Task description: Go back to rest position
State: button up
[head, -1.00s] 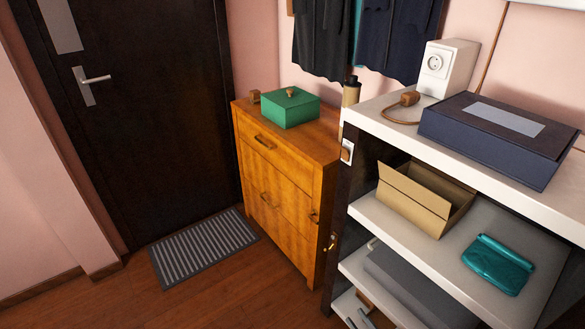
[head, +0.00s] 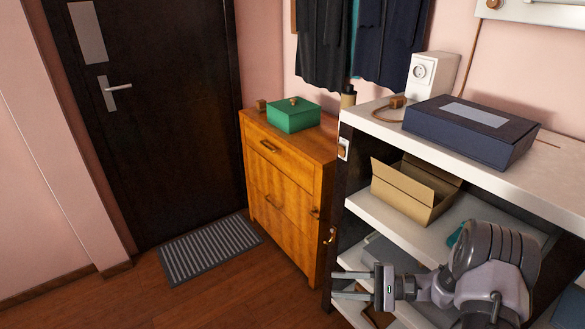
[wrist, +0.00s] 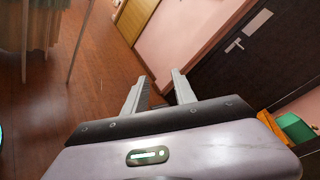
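My gripper (head: 336,284) is at the lower right of the head view, in front of the lower shelves, pointing left. Its two fingers are parallel and apart, with nothing between them. The wrist view also shows my gripper (wrist: 157,84) open and empty, with wooden floor and a pink wall beyond it. My arm covers part of the shelf unit (head: 385,222) and most of a teal item (head: 455,236) on the middle shelf.
An orange wooden cabinet (head: 285,190) with a green box (head: 293,115) stands left of the shelves. A dark blue box (head: 470,130) and white socket box (head: 432,75) are on top. An open carton (head: 410,190) is below. Floor by the striped mat (head: 210,248) is clear.

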jog(key=s+a+r+n+g+h, duration=0.2)
jog(key=s+r, duration=0.1)
jog(key=r, duration=0.3)
jog(key=s+a+r+n+g+h, duration=0.1)
jog(key=s+a+r+g+h, duration=0.15)
jog(key=r, duration=0.35)
jog(key=s+d+r+n+t+h, duration=0.1)
jog(key=s+r+t+h, duration=0.2)
jog(key=s, duration=0.6)
jog(key=s+r+n+t+h, duration=0.1)
jog(key=s+r+t+h, duration=0.3)
jog(key=s+r+h, duration=0.3)
jog(key=s+r, duration=0.1)
jog(key=s, duration=0.1)
jog(key=shift+s+d+n, duration=0.3)
jog(key=shift+s+d, duration=0.05)
jog(key=shift+s, duration=0.05)
jog(key=shift+r+t, duration=0.15)
jog(key=shift+t, duration=0.1)
